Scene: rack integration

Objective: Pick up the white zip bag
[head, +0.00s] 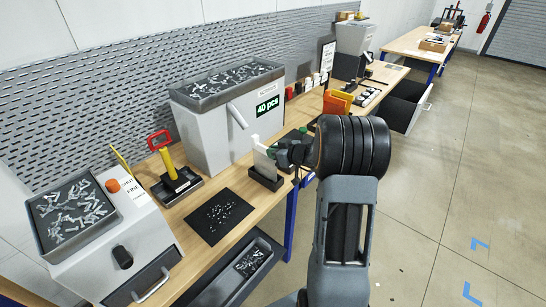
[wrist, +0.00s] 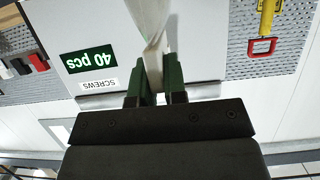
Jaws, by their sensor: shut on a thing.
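The white zip bag (head: 262,157) is upright at the table's front edge, in front of the large grey screw box. Its lower end is at a small black holder (head: 265,179); I cannot tell whether it is clear of it. My gripper (head: 277,152) reaches in from the right and is at the bag. In the wrist view the two green fingers of my gripper (wrist: 157,78) are shut on the bag (wrist: 149,22), which is pinched narrow between them. Part of the bag is hidden by the fingers.
The grey box labelled 40 pcs (head: 215,128) stands close behind the bag. A black mat (head: 219,216) with small parts lies left of the holder. A yellow tool with a red handle (head: 164,158) stands behind the mat. An orange bin (head: 337,102) is farther along the table.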

